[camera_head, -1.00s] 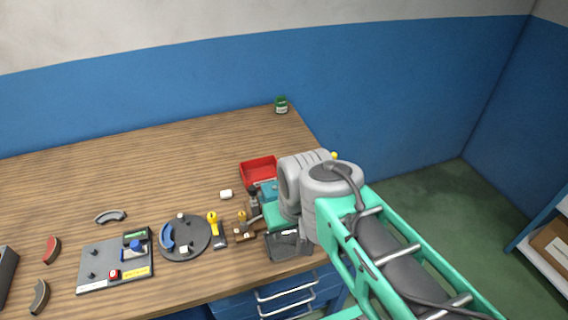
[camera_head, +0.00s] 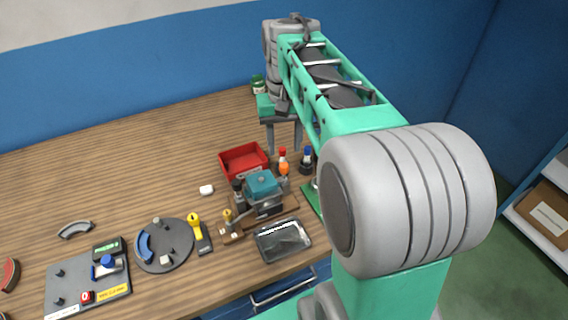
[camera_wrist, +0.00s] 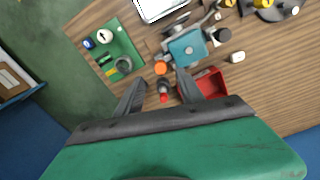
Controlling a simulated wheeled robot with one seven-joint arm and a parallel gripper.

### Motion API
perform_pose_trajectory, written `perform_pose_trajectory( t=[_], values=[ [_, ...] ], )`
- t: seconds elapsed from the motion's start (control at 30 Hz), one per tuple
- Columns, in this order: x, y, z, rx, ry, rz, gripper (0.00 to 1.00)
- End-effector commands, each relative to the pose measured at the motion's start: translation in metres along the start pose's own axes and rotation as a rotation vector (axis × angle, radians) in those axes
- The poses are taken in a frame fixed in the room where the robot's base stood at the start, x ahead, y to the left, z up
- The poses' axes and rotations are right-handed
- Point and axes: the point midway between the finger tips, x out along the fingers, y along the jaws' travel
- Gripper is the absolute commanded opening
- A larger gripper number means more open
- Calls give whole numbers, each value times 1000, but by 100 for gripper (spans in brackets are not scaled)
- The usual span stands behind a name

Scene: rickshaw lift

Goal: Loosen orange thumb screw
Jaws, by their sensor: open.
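The orange thumb screw (camera_head: 284,169) shows in the head view beside the teal-topped clamp block (camera_head: 262,184), at its right. In the wrist view the orange round head (camera_wrist: 160,67) lies next to the teal block (camera_wrist: 188,48), just beyond the fingertips. My gripper (camera_head: 284,143) points down above the back right of the bench, over the screw area. Its two fingers (camera_wrist: 160,78) are apart with nothing held between them. A red-topped piece (camera_wrist: 163,97) shows in the gap between the fingers, lower down. The screw's shaft is hidden.
A red bin (camera_head: 231,163) stands just left of my gripper. A black tray (camera_head: 282,240) lies in front of the clamp. A round grey plate (camera_head: 165,262) and a control panel lie left. The back left bench is clear.

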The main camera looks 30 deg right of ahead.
Motion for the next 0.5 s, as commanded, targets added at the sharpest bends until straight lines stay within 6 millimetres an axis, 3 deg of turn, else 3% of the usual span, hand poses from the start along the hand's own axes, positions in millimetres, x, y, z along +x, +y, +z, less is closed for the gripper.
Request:
perform_pose_trajectory(
  t=[0.3,0.5],
  values=[
    [56,-1,1,-2,-1,0,45],
    [64,-1,1,-3,2,0,45]
  ],
)
